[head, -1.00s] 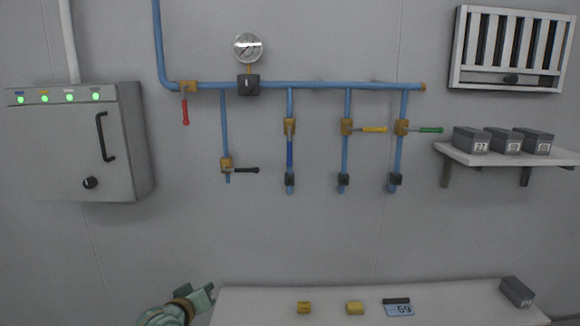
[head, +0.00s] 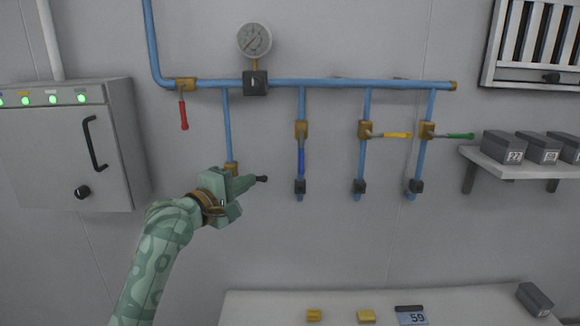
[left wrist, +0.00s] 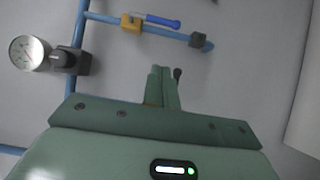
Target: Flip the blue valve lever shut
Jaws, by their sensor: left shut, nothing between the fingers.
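The blue valve lever (head: 301,160) hangs straight down along its pipe, below a brass valve body (head: 301,130). In the left wrist view the blue lever (left wrist: 162,21) lies along the pipe near the top, beside the brass body (left wrist: 131,23). My left gripper (head: 250,184) is shut and empty, left of the blue lever and a little lower in the picture, apart from it. Its closed fingers show in the left wrist view (left wrist: 162,70). My right gripper is not in view.
A black lever (head: 262,179) is mostly hidden behind my left gripper. A red lever (head: 183,114) hangs at the left; yellow (head: 396,135) and green (head: 460,136) levers stick out to the right. A grey cabinet (head: 55,150) is at the left, a bench (head: 270,305) below.

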